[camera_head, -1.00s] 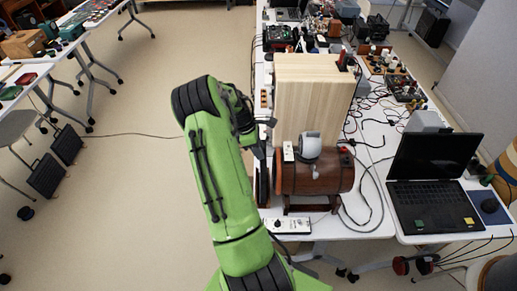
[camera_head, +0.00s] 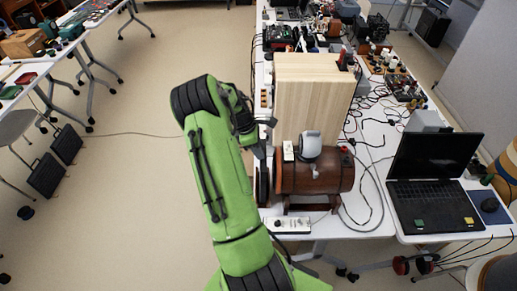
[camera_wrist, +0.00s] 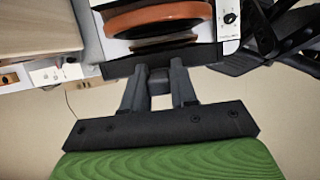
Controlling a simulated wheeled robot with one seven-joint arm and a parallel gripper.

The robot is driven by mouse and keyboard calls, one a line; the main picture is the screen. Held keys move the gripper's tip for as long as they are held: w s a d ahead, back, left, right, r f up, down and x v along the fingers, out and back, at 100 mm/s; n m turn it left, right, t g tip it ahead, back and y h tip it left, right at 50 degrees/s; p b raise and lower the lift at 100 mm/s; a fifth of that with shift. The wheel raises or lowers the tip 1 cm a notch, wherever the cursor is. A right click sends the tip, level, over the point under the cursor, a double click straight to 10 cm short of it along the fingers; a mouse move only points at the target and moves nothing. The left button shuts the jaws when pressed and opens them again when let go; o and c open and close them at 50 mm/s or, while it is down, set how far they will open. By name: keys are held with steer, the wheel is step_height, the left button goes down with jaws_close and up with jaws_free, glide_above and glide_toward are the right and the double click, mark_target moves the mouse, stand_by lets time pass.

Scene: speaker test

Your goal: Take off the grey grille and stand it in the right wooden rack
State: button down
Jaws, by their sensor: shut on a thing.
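The speaker is a brown wooden barrel (camera_head: 325,178) lying on its side on a dark stand at the near end of the white table. The grille (camera_head: 262,185) shows as a thin dark upright disc at the barrel's left end, seen nearly edge-on, with a narrow gap beside it. My gripper (camera_head: 259,151) is at its upper edge, partly hidden by my green arm. In the wrist view my gripper (camera_wrist: 157,76) is shut on a dark edge, with the barrel's orange-brown rim (camera_wrist: 155,18) beyond. I cannot make out the right wooden rack for certain.
A tall pale wooden box (camera_head: 313,100) stands behind the barrel. A white power strip (camera_head: 288,226) lies at the table's front edge. An open laptop (camera_head: 434,180) and loose cables are to the right. The floor left of my arm is mostly clear.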

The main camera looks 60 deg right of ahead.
steer(key=shift+f+b, duration=0.5)
steer(key=shift+f, duration=0.3)
steer(key=c, duration=0.8)
jaws_free()
steer(key=p+v, duration=0.1)
steer(key=v, duration=1.4)
steer(key=shift+r, duration=0.35)
steer(key=shift+w, duration=0.1)
